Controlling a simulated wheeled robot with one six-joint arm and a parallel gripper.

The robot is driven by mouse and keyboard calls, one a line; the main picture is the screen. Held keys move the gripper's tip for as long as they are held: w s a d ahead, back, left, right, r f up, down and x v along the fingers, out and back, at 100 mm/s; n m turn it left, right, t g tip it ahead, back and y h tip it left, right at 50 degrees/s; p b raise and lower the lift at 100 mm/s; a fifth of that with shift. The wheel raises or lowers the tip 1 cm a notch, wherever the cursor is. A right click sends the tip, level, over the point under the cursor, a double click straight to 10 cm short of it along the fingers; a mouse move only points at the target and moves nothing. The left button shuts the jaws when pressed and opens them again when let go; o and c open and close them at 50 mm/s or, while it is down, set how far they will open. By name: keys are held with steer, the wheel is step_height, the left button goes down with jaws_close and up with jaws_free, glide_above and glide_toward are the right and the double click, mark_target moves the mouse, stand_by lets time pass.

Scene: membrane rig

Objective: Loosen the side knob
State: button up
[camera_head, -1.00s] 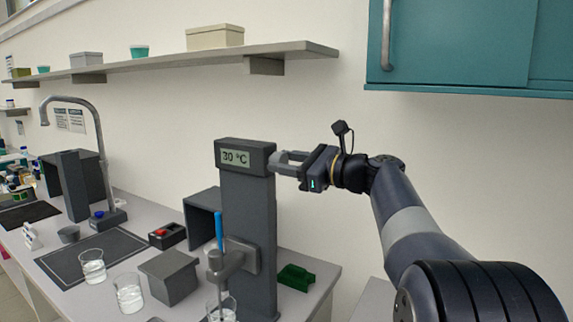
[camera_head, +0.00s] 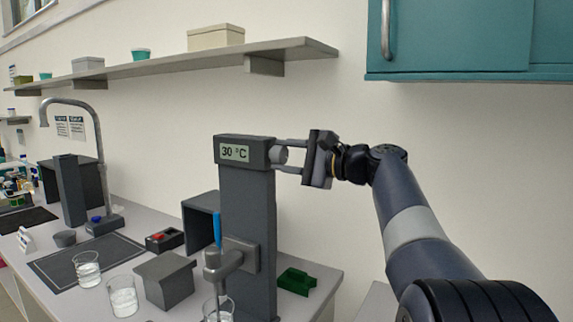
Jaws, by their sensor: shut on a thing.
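The rig is a dark grey upright column (camera_head: 247,215) with a head reading "30 °C". The side knob (camera_head: 279,155) is a light grey short cylinder on the right side of that head. My gripper (camera_head: 288,156) reaches it from the right, with one finger along its upper side and one along its lower side. The jaws are shut on the knob. The knob's far side is hidden.
A clamp on the column holds a blue-topped probe (camera_head: 217,230) over a beaker (camera_head: 218,308). Other beakers, a grey block (camera_head: 166,279) and a green piece (camera_head: 297,281) stand on the bench. A shelf (camera_head: 190,60) and teal cabinet (camera_head: 470,40) hang above.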

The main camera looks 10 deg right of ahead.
steer(key=n+b, duration=0.3)
steer(key=n, duration=0.2)
steer(key=shift+f+n, duration=0.1)
steer(key=shift+n, duration=0.3)
stand_by(0.4)
steer(key=o, duration=1)
steer(key=shift+s+d, duration=0.1)
steer(key=b+v, duration=0.1)
steer(key=v, duration=0.9)
steer(key=shift+s+d, duration=0.2)
steer(key=shift+w+a, duration=0.1)
